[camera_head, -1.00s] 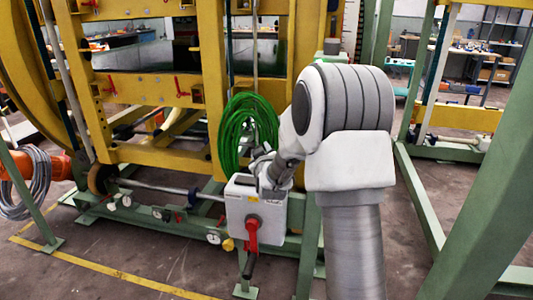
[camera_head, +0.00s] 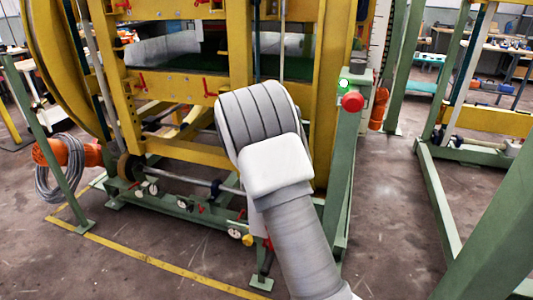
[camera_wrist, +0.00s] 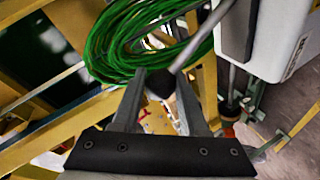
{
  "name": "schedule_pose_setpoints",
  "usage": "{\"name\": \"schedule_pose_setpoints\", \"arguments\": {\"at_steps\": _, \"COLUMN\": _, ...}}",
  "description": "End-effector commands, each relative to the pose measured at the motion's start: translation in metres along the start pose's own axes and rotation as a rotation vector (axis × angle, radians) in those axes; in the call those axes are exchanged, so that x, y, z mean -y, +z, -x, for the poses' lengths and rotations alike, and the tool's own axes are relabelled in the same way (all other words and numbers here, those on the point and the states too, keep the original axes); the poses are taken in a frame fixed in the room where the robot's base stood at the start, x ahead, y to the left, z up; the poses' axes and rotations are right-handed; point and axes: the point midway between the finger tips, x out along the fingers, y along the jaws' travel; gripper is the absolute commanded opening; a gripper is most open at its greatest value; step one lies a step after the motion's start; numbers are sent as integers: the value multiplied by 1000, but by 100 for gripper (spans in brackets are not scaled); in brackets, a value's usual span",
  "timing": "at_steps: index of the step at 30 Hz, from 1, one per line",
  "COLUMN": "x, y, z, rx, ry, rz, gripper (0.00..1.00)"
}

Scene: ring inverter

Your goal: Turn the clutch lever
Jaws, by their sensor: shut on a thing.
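In the wrist view, my gripper (camera_wrist: 158,90) is closed around a dark knob (camera_wrist: 160,84) at the end of a thin grey rod. I take this to be the clutch lever (camera_wrist: 205,35), which slants up to the right, near a pale grey box (camera_wrist: 286,40). In the head view, my own arm hides my gripper, the lever and nearly all of the box. Only a bit of red shows beside the arm, low in the middle.
A green cable coil (camera_wrist: 110,40) hangs close behind the fingers. The yellow frame (camera_head: 242,50) stands behind my arm. A red button (camera_head: 352,102) and green light (camera_head: 344,84) sit on a green post to the right. Floor (camera_head: 385,220) is open at right.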

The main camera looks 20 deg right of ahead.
Motion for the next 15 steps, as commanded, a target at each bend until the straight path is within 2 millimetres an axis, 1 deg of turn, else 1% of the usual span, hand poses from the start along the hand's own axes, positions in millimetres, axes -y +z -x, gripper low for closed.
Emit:
{"name": "schedule_pose_setpoints", "arguments": {"at_steps": 1, "x": -2, "y": -3, "z": 0, "rx": -4, "ry": 4, "rz": 5, "gripper": 0}}
{"name": "schedule_pose_setpoints", "arguments": {"at_steps": 12, "x": -1, "y": -3, "z": -1, "rx": -3, "ry": 4, "rz": 10, "gripper": 0}}
{"name": "schedule_pose_setpoints", "arguments": {"at_steps": 13, "x": -1, "y": -3, "z": -1, "rx": -3, "ry": 3, "rz": 10, "gripper": 44}}
{"name": "schedule_pose_setpoints", "arguments": {"at_steps": 15, "x": -1, "y": -3, "z": -1, "rx": -3, "ry": 3, "rz": 9, "gripper": 57}}
